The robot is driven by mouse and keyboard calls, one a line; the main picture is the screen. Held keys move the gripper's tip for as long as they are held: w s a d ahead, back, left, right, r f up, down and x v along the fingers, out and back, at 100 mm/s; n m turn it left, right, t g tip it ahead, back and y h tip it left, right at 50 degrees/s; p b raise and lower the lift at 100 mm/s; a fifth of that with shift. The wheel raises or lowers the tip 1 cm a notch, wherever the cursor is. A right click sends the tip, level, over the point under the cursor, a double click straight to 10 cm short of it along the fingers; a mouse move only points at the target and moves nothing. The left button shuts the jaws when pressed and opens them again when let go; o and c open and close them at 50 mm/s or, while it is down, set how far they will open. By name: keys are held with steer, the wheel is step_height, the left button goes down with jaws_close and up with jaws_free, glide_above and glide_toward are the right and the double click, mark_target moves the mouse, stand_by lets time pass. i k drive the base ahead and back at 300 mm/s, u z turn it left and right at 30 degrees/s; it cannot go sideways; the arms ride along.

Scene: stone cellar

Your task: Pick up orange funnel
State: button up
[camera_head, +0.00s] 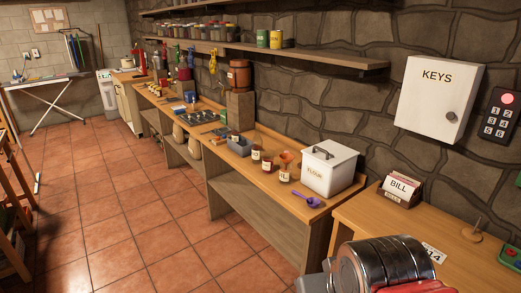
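The orange funnel (289,157) is small in the head view. It appears to sit on top of a small labelled jar (284,174) on the long wooden counter, just left of the white flour bin. I cannot tell how deep its spout goes into the jar. A shiny metal and red part that looks like my own arm fills the bottom right corner. No gripper fingertips can be made out, and nothing of mine is near the funnel.
The white flour bin (330,170) stands right of the funnel. A purple scoop (308,202) lies in front, and dark jars (267,165) stand to the left. A lower table with a bill box (399,189) is at right. The tiled floor (130,215) left of the counter is clear.

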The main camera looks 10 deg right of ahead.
mark_target(286, 163)
steer(key=u, duration=0.4)
steer(key=i, duration=1.6)
steer(key=z, duration=0.15)
